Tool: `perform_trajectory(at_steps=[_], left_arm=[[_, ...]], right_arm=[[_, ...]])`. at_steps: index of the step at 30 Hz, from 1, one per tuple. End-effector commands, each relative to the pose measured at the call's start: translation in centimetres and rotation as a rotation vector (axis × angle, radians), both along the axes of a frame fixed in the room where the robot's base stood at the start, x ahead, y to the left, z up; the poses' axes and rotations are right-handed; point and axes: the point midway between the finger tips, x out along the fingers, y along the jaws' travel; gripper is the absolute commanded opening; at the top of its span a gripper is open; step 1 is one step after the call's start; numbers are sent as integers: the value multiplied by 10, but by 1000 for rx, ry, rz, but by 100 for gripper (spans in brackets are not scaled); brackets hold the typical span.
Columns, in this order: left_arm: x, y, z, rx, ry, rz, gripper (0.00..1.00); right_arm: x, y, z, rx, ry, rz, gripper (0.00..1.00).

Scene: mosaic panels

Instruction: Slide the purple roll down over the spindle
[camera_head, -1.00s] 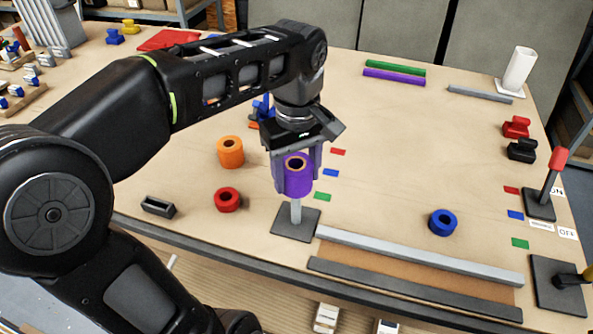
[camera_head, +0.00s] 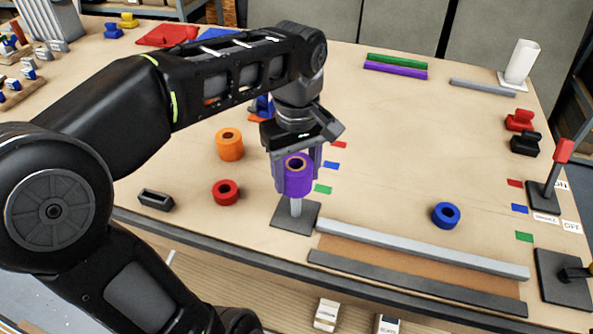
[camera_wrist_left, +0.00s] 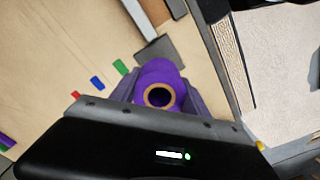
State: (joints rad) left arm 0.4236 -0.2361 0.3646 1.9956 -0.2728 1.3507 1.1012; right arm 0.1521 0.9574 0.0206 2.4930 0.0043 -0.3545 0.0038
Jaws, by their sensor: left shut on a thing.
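The purple roll (camera_head: 298,180) is upright in my left gripper (camera_head: 297,172), whose jaws are shut on its sides. The spindle (camera_head: 296,208) is a grey post on a dark square base (camera_head: 283,221); its lower part shows directly below the roll. Its top is hidden, and I cannot tell whether it has entered the roll's hole. In the left wrist view the roll (camera_wrist_left: 160,84) sits between the fingers, its hole dark, with the grey base (camera_wrist_left: 157,51) beyond it. My right gripper is not in view.
An orange roll (camera_head: 229,145) and a red roll (camera_head: 225,192) stand left of the spindle; a blue roll (camera_head: 446,215) is to the right. A grey rail (camera_head: 420,248) runs along the front edge from beside the base.

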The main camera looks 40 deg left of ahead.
Motion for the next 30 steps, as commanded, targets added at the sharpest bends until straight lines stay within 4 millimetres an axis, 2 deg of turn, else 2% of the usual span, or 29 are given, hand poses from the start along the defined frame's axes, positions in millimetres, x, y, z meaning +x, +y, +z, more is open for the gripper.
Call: perform_trajectory(at_steps=[30], left_arm=[[0,0,-27,0,0,0,9]], right_arm=[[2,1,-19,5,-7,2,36]])
